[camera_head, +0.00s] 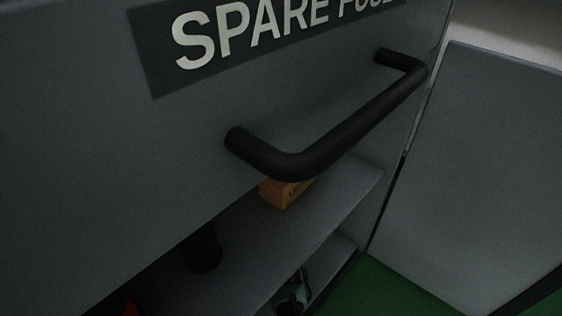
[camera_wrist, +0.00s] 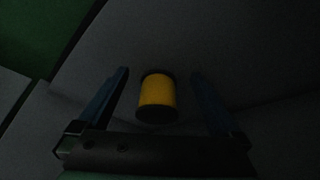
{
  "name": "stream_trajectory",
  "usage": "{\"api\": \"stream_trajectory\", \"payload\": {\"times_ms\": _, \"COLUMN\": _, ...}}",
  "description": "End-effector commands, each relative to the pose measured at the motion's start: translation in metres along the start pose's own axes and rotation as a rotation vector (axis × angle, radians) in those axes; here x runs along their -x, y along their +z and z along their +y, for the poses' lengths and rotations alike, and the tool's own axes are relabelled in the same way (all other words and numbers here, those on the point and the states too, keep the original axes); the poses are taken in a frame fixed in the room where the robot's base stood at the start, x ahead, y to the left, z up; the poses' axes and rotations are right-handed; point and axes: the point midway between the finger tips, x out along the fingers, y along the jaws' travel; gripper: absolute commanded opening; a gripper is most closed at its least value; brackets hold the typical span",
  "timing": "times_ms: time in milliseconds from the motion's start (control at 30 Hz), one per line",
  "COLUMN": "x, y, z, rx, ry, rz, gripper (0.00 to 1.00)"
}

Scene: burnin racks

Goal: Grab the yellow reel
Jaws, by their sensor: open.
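The yellow reel (camera_wrist: 157,92), a yellow spool with dark end flanges, shows in the wrist view on a grey surface. My gripper (camera_wrist: 160,78) is open, with one blue finger to the left of the reel and one to the right. The reel lies between the fingers in the picture, with a gap on each side. I cannot tell how far below the fingertips it is. In the head view I see neither the reel nor my gripper for certain.
In the head view a grey panel (camera_head: 90,130) with a "SPARE" label and a black bar handle (camera_head: 335,130) fills the front. Below it, a shelf (camera_head: 290,228) holds an orange block (camera_head: 282,193) and a dark object (camera_head: 203,252). Green floor (camera_head: 385,290) shows lower right.

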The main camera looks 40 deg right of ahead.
Motion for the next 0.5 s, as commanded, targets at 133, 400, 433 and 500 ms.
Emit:
{"api": "stream_trajectory", "payload": {"times_ms": 133, "x": -0.006, "y": -0.009, "z": 0.000, "rx": -0.001, "ry": -0.001, "rz": 0.002, "gripper": 1.00}}
{"api": "stream_trajectory", "payload": {"times_ms": 400, "x": -0.025, "y": -0.047, "z": 0.000, "rx": -0.001, "ry": -0.001, "rz": 0.002, "gripper": 1.00}}
{"api": "stream_trajectory", "payload": {"times_ms": 433, "x": -0.027, "y": -0.048, "z": 0.000, "rx": 0.000, "ry": 0.000, "rz": 0.000, "gripper": 1.00}}
{"api": "stream_trajectory", "payload": {"times_ms": 500, "x": -0.030, "y": -0.046, "z": 0.000, "rx": 0.001, "ry": 0.000, "rz": -0.001, "gripper": 1.00}}
